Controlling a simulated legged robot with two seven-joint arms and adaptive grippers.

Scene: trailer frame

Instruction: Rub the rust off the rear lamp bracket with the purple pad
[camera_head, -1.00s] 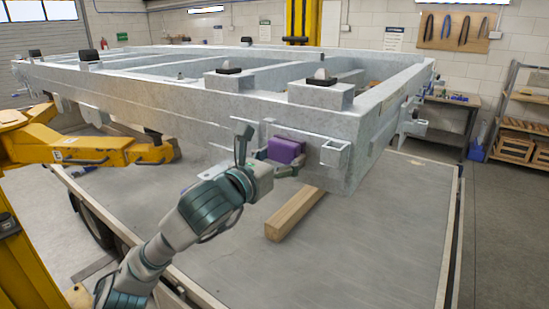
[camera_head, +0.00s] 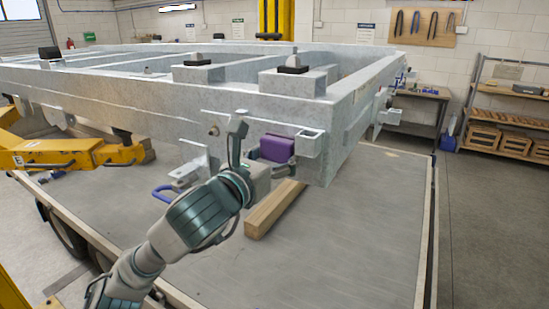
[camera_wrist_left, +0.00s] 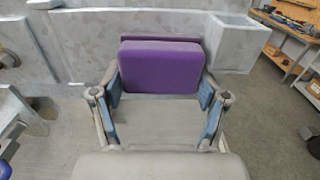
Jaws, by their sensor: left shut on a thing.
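The purple pad (camera_head: 277,148) is a small block held in front of the end face of the grey trailer frame (camera_head: 150,119). My left gripper (camera_head: 264,160) is shut on it. In the left wrist view the pad (camera_wrist_left: 160,68) sits between the two fingers of the gripper (camera_wrist_left: 160,88), with a second purple edge behind it. The rear lamp bracket (camera_head: 309,141) seems to be the open box-shaped metal piece just right of the pad. I cannot tell whether the pad touches the frame, and no rust can be made out. My right gripper is not in view.
A wooden beam (camera_head: 273,208) lies on the grey platform (camera_head: 340,240) below the frame corner. A blue-handled clamp (camera_head: 163,193) lies left of my arm. Yellow lift arms (camera_head: 75,151) stand at the left. The platform's right side is clear.

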